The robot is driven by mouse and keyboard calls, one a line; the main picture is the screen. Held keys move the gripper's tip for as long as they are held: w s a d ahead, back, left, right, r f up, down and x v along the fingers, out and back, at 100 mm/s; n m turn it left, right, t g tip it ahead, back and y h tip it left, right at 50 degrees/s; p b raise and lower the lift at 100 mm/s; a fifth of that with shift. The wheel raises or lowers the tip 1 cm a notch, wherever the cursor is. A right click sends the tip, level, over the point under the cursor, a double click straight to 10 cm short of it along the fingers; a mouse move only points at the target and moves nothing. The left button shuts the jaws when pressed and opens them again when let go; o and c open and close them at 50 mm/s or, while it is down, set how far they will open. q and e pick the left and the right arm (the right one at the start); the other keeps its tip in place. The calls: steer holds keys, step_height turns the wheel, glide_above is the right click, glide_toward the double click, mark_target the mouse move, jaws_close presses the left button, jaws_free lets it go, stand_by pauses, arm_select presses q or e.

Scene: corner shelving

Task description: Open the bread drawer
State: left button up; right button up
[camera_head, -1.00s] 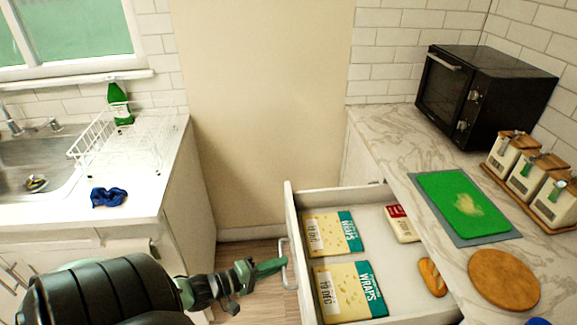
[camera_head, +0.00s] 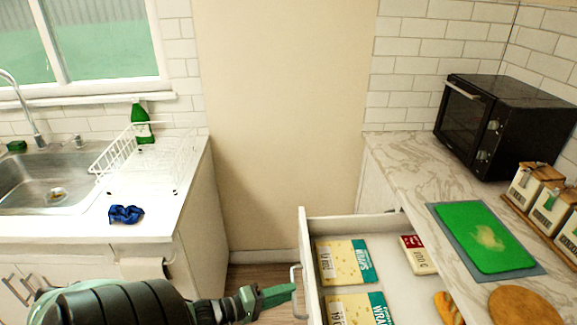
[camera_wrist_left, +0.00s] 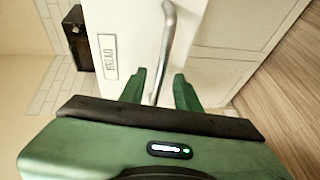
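The bread drawer (camera_head: 311,262) stands pulled out from under the right counter, with wrap packets (camera_head: 343,262), a red-and-white packet (camera_head: 418,254) and a bread roll (camera_head: 447,308) inside. Its front shows a BREAD label (camera_wrist_left: 108,57) in the left wrist view. The metal bar handle (camera_head: 297,292) is on the drawer front; it also shows in the wrist view (camera_wrist_left: 166,45). My left gripper (camera_head: 293,290) is at the handle. Its green fingers (camera_wrist_left: 160,88) are apart, one on each side of the bar, with visible gaps. My right gripper is out of view.
A green cutting board (camera_head: 485,237), round wooden board (camera_head: 520,305), canisters (camera_head: 548,207) and black microwave (camera_head: 508,118) stand on the right counter. A sink (camera_head: 45,182), dish rack (camera_head: 150,160) and blue cloth (camera_head: 126,214) are at left. Floor shows between the counters.

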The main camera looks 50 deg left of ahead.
arm_select(q)
steer(key=v, duration=0.6)
steer(key=shift+s, duration=0.25)
